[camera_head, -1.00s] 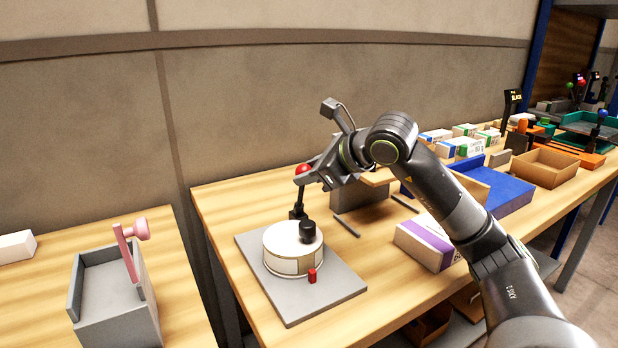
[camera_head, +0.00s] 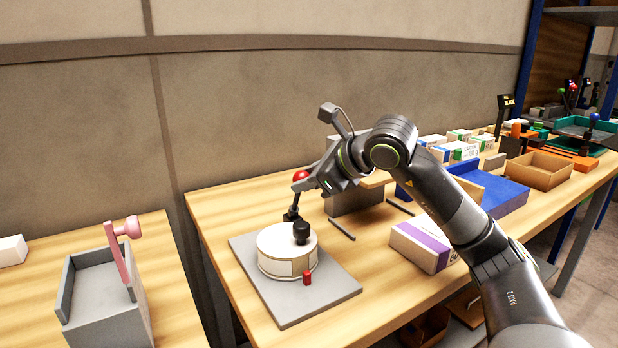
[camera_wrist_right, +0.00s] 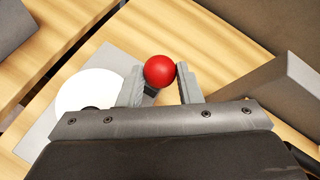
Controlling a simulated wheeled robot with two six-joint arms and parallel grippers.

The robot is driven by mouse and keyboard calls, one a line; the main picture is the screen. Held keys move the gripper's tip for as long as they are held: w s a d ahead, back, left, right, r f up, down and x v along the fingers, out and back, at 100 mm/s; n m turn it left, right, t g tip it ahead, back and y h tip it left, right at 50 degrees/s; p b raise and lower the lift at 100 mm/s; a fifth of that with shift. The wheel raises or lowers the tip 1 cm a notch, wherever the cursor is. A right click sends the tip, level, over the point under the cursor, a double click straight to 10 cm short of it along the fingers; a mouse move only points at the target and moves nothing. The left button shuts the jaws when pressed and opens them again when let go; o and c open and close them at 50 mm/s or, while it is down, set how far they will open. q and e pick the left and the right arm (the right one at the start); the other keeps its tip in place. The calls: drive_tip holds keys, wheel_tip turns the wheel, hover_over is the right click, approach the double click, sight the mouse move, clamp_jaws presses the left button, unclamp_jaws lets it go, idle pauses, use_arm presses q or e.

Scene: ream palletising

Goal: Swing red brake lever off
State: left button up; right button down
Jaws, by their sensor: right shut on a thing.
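My right gripper (camera_head: 308,184) is at the knob. In the right wrist view the red knob (camera_wrist_right: 160,71) sits between the two fingers of my right gripper (camera_wrist_right: 161,80), which are shut on it. The lever leans slightly right toward its top. A black knob (camera_head: 301,232) stands on the turntable, and a small red block (camera_head: 307,278) is at its front edge. My left gripper is not in view.
A grey block (camera_head: 352,202) stands behind my right gripper. A purple-striped ream (camera_head: 424,247), a blue tray (camera_head: 492,188) and a cardboard tray (camera_head: 538,170) lie to the right. A grey holder with a pink lever (camera_head: 118,255) is on the left table.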

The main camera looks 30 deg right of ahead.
drive_tip(key=shift+f, duration=0.2)
drive_tip(key=c, duration=1)
unclamp_jaws()
drive_tip(key=shift+c, duration=0.2)
drive_tip(key=shift+r, duration=0.1)
